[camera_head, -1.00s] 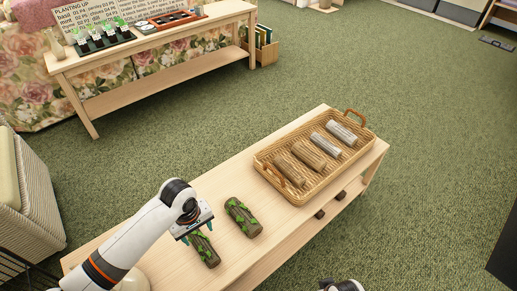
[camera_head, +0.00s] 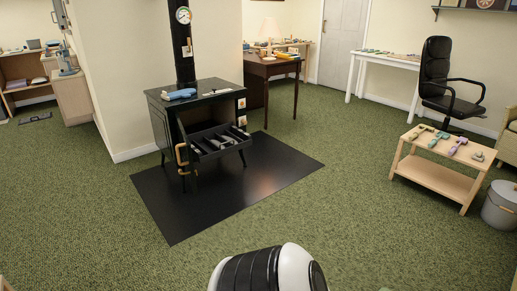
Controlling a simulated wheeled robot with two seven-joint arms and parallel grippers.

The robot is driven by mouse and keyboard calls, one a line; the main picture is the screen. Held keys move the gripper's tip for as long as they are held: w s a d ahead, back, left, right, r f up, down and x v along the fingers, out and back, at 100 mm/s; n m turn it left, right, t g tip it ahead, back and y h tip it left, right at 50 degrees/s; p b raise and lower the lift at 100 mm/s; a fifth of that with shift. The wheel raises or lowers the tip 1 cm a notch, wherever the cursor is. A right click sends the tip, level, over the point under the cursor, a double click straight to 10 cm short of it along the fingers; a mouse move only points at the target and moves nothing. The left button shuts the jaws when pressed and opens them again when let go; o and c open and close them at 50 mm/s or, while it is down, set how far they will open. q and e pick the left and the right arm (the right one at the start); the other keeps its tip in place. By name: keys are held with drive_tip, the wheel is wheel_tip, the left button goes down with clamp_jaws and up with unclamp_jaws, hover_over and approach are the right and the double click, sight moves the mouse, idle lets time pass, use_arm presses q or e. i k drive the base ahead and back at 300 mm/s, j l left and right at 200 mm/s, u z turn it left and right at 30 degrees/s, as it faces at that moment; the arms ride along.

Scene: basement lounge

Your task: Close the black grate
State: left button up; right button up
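A black stove (camera_head: 163,112) with a flue pipe stands on a dark floor plate. Its front looks open. A black grate-like tray (camera_head: 222,146) juts out of the front, with several grey pieces in it. A copper-coloured handle (camera_head: 182,154) is at the left of the opening, on what looks like a dark door seen nearly edge-on. The inside below the tray is dark and hard to make out. Neither gripper is in view. A white and black part of my own arm shows at the bottom edge, well apart from the stove.
The dark floor plate (camera_head: 190,216) lies under and before the stove. Green carpet around it is clear. A low wooden table (camera_head: 432,176) with several tools, a grey bin (camera_head: 499,207) and a black chair (camera_head: 445,80) are at right. A brown desk (camera_head: 273,68) stands behind the stove.

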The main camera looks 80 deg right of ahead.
sight(208, 144)
drive_tip(key=i+j+z, duration=0.1)
drive_tip(key=z, duration=2.15)
drive_tip(key=i+j, duration=0.05)
drive_tip(key=j, duration=0.1)
